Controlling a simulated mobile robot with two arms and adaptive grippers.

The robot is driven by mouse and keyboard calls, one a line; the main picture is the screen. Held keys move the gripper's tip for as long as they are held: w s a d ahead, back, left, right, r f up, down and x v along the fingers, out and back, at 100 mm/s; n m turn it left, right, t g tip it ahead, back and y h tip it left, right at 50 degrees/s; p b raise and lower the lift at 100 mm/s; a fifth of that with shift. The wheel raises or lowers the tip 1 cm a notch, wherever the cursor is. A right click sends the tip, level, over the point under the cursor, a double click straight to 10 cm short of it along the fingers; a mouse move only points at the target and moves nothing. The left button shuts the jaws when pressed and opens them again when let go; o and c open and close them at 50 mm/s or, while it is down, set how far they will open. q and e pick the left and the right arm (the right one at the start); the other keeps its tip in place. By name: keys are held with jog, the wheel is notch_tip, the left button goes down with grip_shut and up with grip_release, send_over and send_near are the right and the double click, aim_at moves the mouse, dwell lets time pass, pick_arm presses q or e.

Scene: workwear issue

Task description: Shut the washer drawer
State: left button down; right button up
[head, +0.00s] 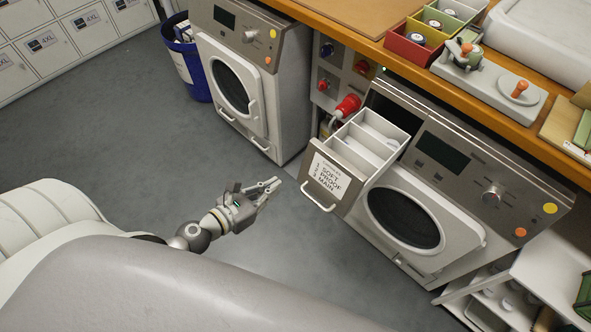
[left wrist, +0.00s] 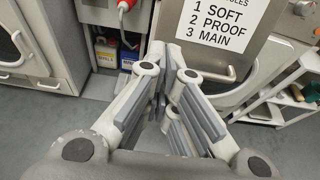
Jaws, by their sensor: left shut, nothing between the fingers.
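The washer drawer (head: 349,157) is pulled out from the upper left of the right-hand washer (head: 417,208). It is open at the top, with white compartments inside, and its grey front carries a white label and a bar handle. The label reads soft, proof, main, and the drawer front also shows in the left wrist view (left wrist: 225,45). My left gripper (head: 275,184) is shut and empty, left of the drawer front and apart from it. In the left wrist view its fingers (left wrist: 168,75) point toward the drawer front. My right gripper is not in view.
A second washer (head: 235,85) stands at the left, with a blue bin (head: 186,60) beside it. A red plug (head: 347,106) sits behind the drawer. A wooden counter (head: 350,32) with coloured bins runs above. A white shelf (head: 500,275) stands at lower right. The floor around my left gripper is clear.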

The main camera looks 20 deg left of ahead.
aim_at(302, 170)
pick_arm(q)
jog(key=p+x, duration=0.1)
jog(key=x, duration=0.8)
jog(key=shift+w+d+f, duration=0.1)
jog(key=shift+w, duration=0.1)
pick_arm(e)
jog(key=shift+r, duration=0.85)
